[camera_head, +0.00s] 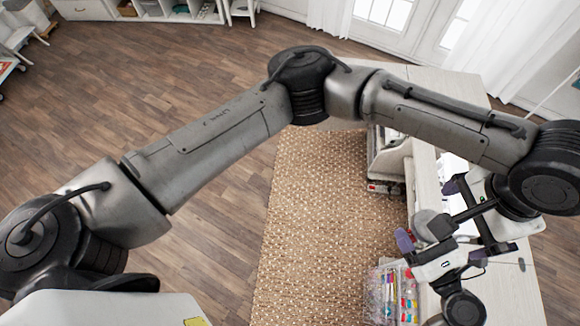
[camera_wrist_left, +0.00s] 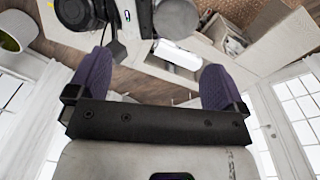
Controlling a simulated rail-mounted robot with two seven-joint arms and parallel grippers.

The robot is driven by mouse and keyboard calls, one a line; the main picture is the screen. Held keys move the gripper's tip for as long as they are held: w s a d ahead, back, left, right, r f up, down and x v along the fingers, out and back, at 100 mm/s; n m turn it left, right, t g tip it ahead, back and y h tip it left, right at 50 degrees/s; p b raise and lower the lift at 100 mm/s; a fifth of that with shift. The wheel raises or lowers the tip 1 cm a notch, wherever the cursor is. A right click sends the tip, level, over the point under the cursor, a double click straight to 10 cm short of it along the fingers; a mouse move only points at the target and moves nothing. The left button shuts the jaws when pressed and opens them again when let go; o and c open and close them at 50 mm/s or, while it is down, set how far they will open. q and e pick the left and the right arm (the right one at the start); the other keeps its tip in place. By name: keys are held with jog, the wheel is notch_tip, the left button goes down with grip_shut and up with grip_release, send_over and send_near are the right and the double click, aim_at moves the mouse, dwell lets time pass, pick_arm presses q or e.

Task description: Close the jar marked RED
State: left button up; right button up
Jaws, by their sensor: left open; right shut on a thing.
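My right gripper (camera_head: 420,238) is low at the right of the head view, over the white table. It has purple fingers and a pale body. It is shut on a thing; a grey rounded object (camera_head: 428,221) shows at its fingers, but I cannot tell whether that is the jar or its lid. No RED marking is readable. My left gripper (camera_wrist_left: 158,60) is open, with its purple fingers wide apart in the left wrist view. Beyond them is a white cylinder (camera_wrist_left: 178,54), seemingly clear of both fingers. In the head view my left arm partly hides its gripper, close beside the right one.
The white table (camera_head: 510,285) runs along the right side.

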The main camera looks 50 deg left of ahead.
pick_arm(q)
jog(key=s+d+f+m+h, duration=0.3)
jog(key=s+m+h, duration=0.1)
jog(key=t+h, duration=0.3)
jog(key=h, duration=0.1)
send_over(423, 239)
jog(key=s+a, duration=0.1)
jog(key=s, duration=0.2)
notch_tip(423, 239, down, 3)
jog(key=s+a+f+n+t+y, duration=0.1)
jog(key=s+a+f+n, duration=0.15)
jog(key=a+f, duration=0.4)
jog(key=s+a+f+n+t+y, duration=0.1)
jog(key=s+a+f+n+y, duration=0.1)
jog(key=a+f+n, duration=0.35)
jog(key=s+a+f+g+y, duration=0.1)
jog(key=s+a+f+y, duration=0.4)
jog(key=s+a+f, duration=0.8)
jog(key=shift+s+a+f+n, duration=0.3)
jog(key=shift+s+a, duration=0.45)
jog(key=shift+s, duration=0.25)
pick_arm(e)
jog(key=shift+w, duration=0.1)
